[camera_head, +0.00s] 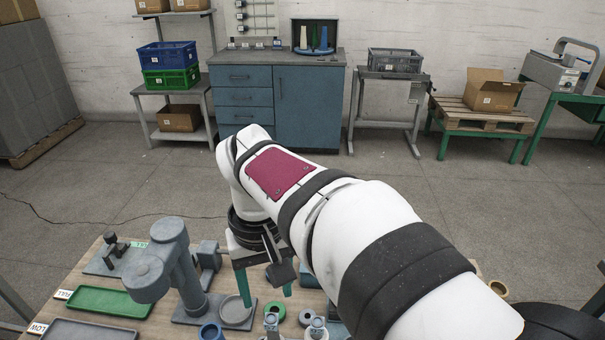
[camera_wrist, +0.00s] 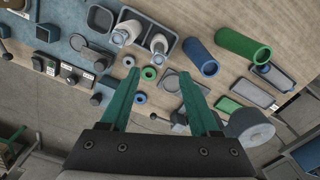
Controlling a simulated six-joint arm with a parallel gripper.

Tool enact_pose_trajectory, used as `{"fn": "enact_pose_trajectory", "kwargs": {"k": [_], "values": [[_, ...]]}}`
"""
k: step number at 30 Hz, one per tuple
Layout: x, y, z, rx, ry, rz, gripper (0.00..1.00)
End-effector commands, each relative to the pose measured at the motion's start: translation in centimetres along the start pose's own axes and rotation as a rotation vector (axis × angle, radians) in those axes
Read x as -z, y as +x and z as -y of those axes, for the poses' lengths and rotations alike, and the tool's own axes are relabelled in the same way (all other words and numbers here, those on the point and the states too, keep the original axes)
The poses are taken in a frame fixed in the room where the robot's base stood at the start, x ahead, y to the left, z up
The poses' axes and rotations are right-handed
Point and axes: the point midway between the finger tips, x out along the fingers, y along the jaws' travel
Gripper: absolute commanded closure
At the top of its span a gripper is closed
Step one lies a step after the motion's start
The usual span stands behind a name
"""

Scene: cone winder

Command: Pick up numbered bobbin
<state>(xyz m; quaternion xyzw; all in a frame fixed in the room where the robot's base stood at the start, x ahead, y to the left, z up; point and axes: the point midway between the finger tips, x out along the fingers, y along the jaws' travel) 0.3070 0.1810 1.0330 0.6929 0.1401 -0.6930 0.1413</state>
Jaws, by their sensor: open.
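My gripper (camera_head: 265,292) is open and empty above the bench, its green fingers pointing down. In the wrist view its two fingertips (camera_wrist: 160,74) are wide apart. No number is legible, so I cannot tell which piece is the numbered bobbin. A blue cylinder (camera_wrist: 200,57) and a green cylinder (camera_wrist: 243,45) lie beyond the right finger. Two pale cone-like pieces (camera_wrist: 158,43) are in a dark tray.
A grey post-like machine (camera_head: 172,265) stands close left of my gripper, with a round grey dish (camera_head: 236,311) beside it. Green (camera_head: 108,302) and dark trays lie at the bench's left. A blue cabinet (camera_head: 290,100) stands by the far wall, with open floor before it.

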Motion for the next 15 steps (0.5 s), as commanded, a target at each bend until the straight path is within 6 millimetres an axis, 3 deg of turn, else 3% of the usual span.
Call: {"fn": "enact_pose_trajectory", "kwargs": {"k": [6, 15], "values": [[-0.2, 6.3, -0.1, 0.000, 0.005, 0.006, 0.38], [0.5, 11.3, -0.1, 0.001, 0.008, 0.005, 0.38]]}}
